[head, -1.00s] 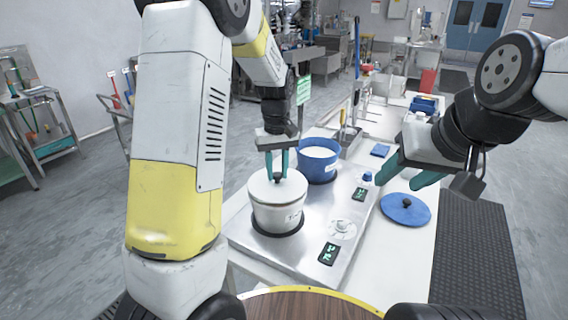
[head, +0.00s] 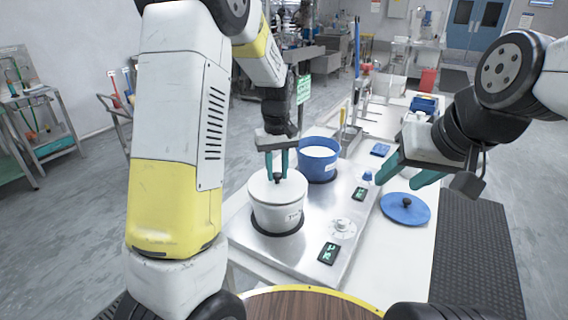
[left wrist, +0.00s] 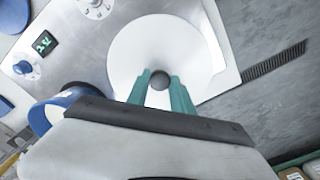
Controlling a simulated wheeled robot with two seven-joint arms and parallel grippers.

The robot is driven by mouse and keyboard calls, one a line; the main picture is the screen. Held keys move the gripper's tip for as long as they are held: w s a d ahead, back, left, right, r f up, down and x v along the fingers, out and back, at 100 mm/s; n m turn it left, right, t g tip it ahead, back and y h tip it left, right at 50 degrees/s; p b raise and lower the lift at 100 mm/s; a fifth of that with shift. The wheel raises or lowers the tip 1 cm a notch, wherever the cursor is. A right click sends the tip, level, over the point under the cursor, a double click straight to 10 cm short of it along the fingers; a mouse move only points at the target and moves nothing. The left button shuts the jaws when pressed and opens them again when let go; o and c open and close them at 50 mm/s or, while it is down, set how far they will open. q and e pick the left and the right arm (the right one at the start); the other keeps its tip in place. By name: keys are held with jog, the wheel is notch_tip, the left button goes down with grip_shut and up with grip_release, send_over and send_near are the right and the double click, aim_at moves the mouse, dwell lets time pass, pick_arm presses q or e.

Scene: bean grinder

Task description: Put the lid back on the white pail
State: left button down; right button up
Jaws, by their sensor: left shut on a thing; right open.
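The white pail (head: 276,215) stands on the near round spot of the steel plate. The white lid (head: 262,188) lies over its mouth and looks level; the head view does not show whether it is fully seated. My left gripper (head: 277,175) is above the pail, with its teal fingers shut on the lid's dark knob. The left wrist view shows the lid (left wrist: 150,42) as a white disc with the knob (left wrist: 160,80) between the fingertips. My right gripper (head: 402,180) is open and empty, above the table's right side near the blue lid.
A blue pail (head: 318,160) with white contents stands open just behind the white pail. The blue lid (head: 405,208) lies on the white table at the right. Dials and small displays (head: 328,253) sit along the plate's right edge.

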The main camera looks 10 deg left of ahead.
dwell(0.3)
pick_arm(q)
jog(key=c, duration=0.6)
grip_release()
jog(key=shift+o, duration=0.2)
jog(key=shift+r, duration=0.1)
jog(key=shift+r, duration=3.4)
grip_shut()
jog(key=shift+f, duration=0.15)
